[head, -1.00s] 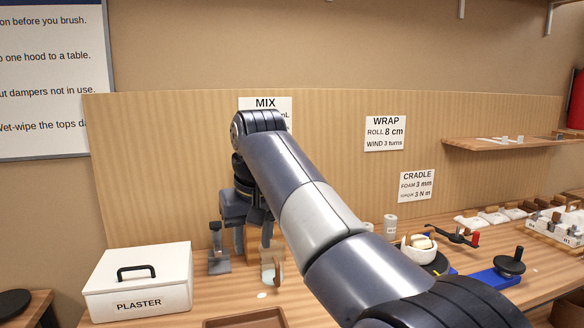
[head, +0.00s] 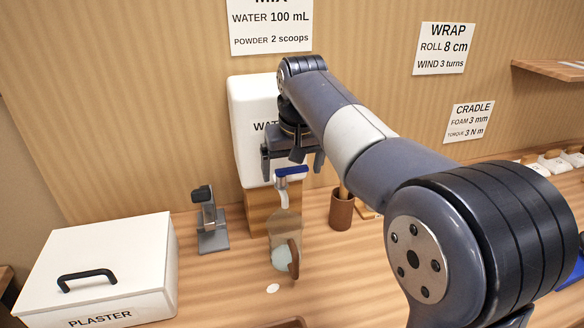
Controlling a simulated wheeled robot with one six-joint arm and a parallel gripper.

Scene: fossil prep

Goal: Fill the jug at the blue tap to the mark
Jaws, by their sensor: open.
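The clear jug (head: 284,229) with a brown handle stands upright on the bench. Its lower part looks pale blue; I cannot tell whether that is water or its base, and no mark can be read. The tap (head: 291,172) has a blue lever and a pale spout above the jug. It is on the front of a white water tank (head: 247,100), partly hidden behind my arm. My gripper (head: 293,164) is open and empty, just above or in front of the blue lever, its fingers to either side. I cannot tell if it touches.
The white plaster box (head: 105,250) stands at left. A grey stand (head: 210,220) is left of the tap, and a brown cup (head: 341,210) is right of it. A white disc (head: 272,288) lies before the jug. The wall sign (head: 270,22) reads water 100 mL, powder 2 scoops.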

